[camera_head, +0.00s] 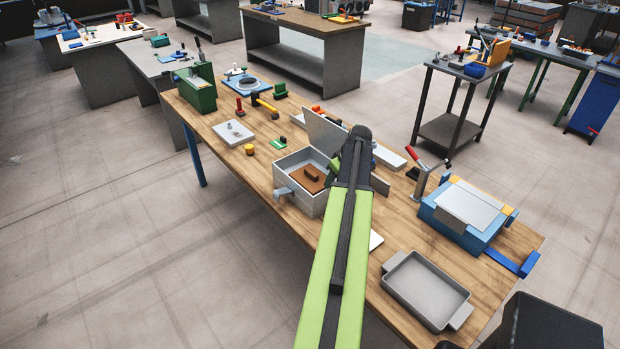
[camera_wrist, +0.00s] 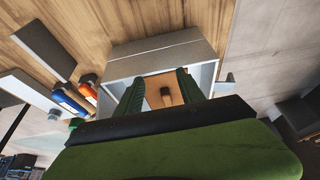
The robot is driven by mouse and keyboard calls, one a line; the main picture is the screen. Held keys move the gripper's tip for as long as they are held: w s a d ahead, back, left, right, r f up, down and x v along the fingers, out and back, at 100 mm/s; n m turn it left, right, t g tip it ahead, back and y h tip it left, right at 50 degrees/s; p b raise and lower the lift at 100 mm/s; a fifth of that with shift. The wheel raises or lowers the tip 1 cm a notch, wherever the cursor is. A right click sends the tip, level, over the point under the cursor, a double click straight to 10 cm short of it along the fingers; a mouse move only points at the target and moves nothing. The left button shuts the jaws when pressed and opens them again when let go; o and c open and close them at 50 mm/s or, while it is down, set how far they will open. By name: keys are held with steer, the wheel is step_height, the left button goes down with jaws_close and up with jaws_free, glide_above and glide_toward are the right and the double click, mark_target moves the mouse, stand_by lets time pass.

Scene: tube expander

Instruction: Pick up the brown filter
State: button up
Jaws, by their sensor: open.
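The brown filter (camera_head: 312,176) is a flat brown block with a small raised handle. It lies inside an open grey box (camera_head: 299,204) on the wooden workbench. In the wrist view the filter (camera_wrist: 163,91) shows between the two green fingers of my gripper (camera_wrist: 159,90), with its dark handle near the middle. My gripper is open and empty, its fingers reaching toward the box opening. I cannot tell how high the fingertips are above the filter.
The box's grey lid (camera_head: 325,136) stands raised at its back. A grey tray (camera_head: 425,291) and a blue device (camera_head: 468,213) sit to the right. Bare wood lies left of the box.

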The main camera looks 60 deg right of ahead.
glide_above(312, 172)
steer(key=s, duration=0.3)
steer(key=shift+w+a, duration=0.2)
steer(key=shift+a, duration=0.25)
steer(key=b+x, duration=0.5)
steer(key=shift+w+f, duration=0.15)
steer(key=shift+w, duration=0.05)
steer(key=shift+c, duration=0.2)
jaws_close()
